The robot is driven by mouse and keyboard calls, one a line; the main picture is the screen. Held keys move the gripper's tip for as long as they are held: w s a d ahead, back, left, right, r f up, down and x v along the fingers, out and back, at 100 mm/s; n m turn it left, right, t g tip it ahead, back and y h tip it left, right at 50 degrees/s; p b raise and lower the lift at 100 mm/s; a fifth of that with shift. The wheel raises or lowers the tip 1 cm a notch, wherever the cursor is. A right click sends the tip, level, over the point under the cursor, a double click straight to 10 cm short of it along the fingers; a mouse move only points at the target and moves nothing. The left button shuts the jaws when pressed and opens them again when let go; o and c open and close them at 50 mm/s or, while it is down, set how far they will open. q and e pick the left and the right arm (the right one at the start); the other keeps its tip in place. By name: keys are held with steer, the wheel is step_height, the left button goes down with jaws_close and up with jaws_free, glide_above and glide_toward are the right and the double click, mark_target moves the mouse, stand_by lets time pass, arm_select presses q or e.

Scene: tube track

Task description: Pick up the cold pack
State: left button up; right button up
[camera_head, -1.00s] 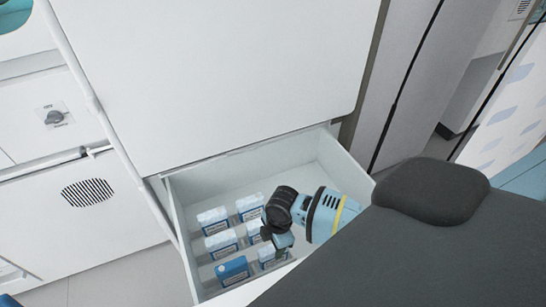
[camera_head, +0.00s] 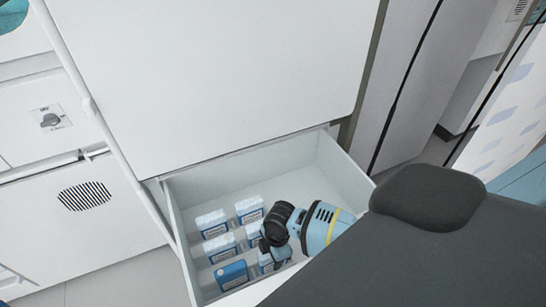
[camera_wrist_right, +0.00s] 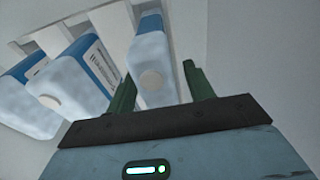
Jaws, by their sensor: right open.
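I cannot tell which one is named the cold pack. My right gripper (camera_head: 268,246) is low in the drawer, over the front right white and blue pack (camera_head: 266,263), and partly hides it. In the right wrist view the open right gripper (camera_wrist_right: 158,84) has one green finger on each side of a frosted white and blue pack (camera_wrist_right: 153,45) with a round cap. Contact is not clear. My left gripper is out of view.
Neighbouring packs (camera_wrist_right: 75,80) stand close to the left finger in the wrist view. The drawer's right part is empty. A dark grey padded surface (camera_head: 400,255) lies close in front of the drawer, and a white cabinet front (camera_head: 210,70) rises above it.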

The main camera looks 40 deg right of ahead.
steer(key=shift+f, duration=0.15)
steer(key=shift+c, duration=0.2)
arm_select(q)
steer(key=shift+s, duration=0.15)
arm_select(e)
jaws_close()
steer(key=shift+r, duration=0.2)
